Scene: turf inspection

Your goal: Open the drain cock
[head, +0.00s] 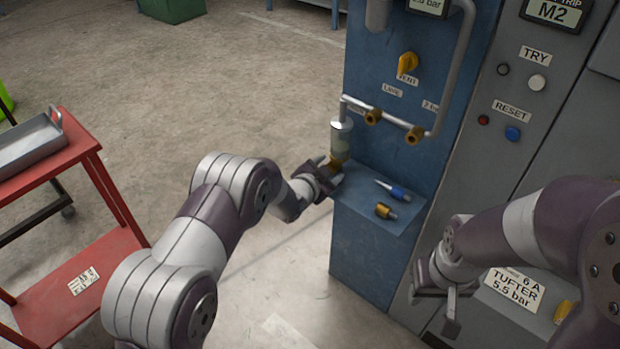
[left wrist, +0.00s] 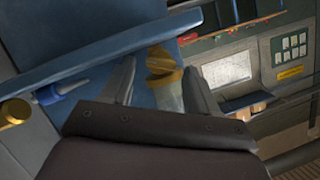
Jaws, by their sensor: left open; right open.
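The drain cock, a small brass-yellow piece (head: 336,163), sits at the bottom of a pale filter bowl (head: 340,143) on the blue cabinet. In the left wrist view the cock (left wrist: 160,62) shows between my two fingers, with the bowl (left wrist: 168,95) nearer the gripper's base. My left gripper (head: 328,178) is open around the cock; whether a finger touches it I cannot tell. In the head view the gripper partly hides the cock. My right gripper (head: 448,305) is open and empty, low in front of the grey cabinet, away from the cock.
A blue ledge (head: 355,203) beside my left gripper carries a blue-handled tool (head: 393,190) and a brass fitting (head: 385,211). Pipes with brass fittings (head: 373,116) and a yellow knob (head: 408,62) are above. A red cart (head: 85,240) stands left. Open floor lies between.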

